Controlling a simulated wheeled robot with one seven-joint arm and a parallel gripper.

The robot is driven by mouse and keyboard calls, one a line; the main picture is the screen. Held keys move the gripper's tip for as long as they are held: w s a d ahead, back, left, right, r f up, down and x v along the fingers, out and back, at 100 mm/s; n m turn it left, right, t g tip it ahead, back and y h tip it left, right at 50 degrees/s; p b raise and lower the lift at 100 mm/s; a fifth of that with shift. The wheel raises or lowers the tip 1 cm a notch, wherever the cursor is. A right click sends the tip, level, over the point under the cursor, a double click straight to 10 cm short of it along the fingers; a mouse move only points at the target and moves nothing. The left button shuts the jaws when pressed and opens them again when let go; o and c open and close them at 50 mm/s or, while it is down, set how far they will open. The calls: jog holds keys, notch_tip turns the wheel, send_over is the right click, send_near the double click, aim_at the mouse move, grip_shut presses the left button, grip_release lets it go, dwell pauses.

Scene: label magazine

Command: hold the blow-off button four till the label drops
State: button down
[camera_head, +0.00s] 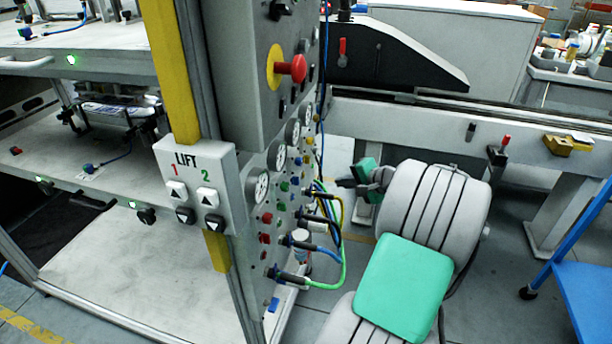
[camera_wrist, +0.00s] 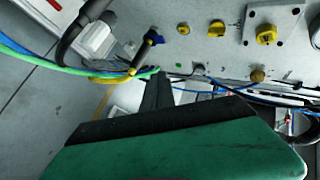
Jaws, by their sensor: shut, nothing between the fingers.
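A grey control panel (camera_head: 258,222) carries small red, green and blue buttons, round gauges and hose fittings. A red button (camera_head: 267,217) sits below the lowest gauge. I cannot read any number, so I cannot tell which is blow-off button four. My gripper (camera_head: 346,183) is shut and empty, to the right of the panel's hoses and pointing toward it. In the wrist view its dark fingers (camera_wrist: 157,82) are together below the panel face (camera_wrist: 195,45), near a small green button (camera_wrist: 179,65). Whether the tips touch anything is unclear. No label can be made out.
Blue, green and yellow hoses (camera_head: 340,262) loop out of the panel close to my gripper. A red emergency stop (camera_head: 292,69) and a LIFT button box (camera_head: 196,180) are on the machine frame. A blue cart (camera_head: 588,290) stands at right.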

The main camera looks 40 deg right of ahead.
aim_at(304, 175)
jog(key=w+a, duration=0.4)
jog(key=w, duration=0.1)
jog(key=shift+b, duration=0.35)
jog(key=shift+w+a, duration=0.3)
jog(key=shift+w, duration=0.1)
dwell(1.3)
jog(key=shift+w+a+p, duration=0.25)
jog(key=shift+w+p, duration=0.05)
jog(key=shift+w+a, duration=0.25)
jog(key=shift+w, duration=0.05)
dwell(1.6)
dwell(0.6)
jog(key=shift+s+d+p, duration=0.5)
jog(key=shift+s, duration=0.15)
